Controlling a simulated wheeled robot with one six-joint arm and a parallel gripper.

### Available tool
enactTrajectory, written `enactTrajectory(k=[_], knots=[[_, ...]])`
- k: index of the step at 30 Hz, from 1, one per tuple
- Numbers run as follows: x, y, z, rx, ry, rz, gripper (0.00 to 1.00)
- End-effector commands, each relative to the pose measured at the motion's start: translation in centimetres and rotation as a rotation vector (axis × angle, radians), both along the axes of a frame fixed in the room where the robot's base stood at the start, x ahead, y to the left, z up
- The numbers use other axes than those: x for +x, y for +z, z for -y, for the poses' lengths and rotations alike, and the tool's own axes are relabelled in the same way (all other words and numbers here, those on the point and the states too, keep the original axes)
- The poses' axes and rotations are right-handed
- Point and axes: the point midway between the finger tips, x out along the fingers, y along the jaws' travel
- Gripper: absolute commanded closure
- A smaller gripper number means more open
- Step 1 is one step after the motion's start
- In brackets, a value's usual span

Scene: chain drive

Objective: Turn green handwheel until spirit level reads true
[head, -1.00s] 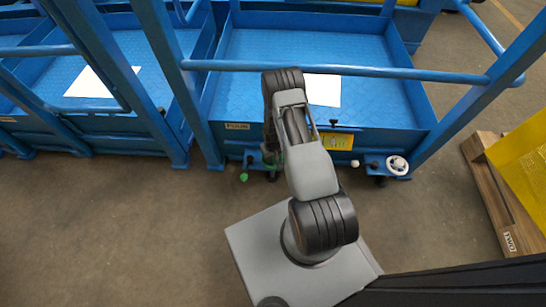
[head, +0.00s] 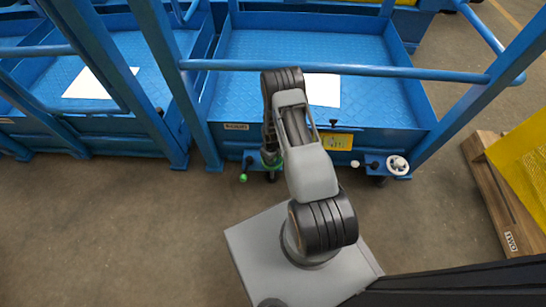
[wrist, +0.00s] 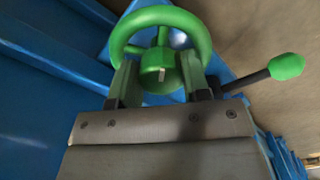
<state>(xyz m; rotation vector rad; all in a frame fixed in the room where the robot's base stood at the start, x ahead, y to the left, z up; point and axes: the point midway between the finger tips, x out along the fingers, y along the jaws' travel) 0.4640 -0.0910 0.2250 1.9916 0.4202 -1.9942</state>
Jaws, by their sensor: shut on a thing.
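The green handwheel (wrist: 161,18) fills the top middle of the wrist view, with a green hub and a white mark on it. My gripper (wrist: 158,78) has its two fingers on either side of the hub and is shut on the handwheel. A black lever with a green knob (wrist: 286,66) sticks out to the right of the wheel. In the head view my arm mostly hides the handwheel; a bit of its green rim (head: 270,163) and the green knob (head: 243,178) show. I cannot make out the spirit level in either view.
A white handwheel (head: 397,165) with a pale knob (head: 355,163) sits to the right on the same blue platform cart (head: 390,100). A yellow label (head: 336,142) is on its front. A wooden pallet (head: 500,190) stands at the right. Open floor lies in front.

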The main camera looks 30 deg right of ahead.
Motion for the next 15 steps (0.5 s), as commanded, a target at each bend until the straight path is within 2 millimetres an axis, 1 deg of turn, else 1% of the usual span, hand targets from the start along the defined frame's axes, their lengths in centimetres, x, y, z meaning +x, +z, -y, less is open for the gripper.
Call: enactTrajectory(k=[7,8,15], knots=[[0.17,0.02,-0.19,-0.001,0.003,0.004,0.81],[0.18,0.02,-0.20,-0.001,0.003,0.004,0.55],[0.09,0.02,0.06,0.000,-0.003,0.002,0.32]])
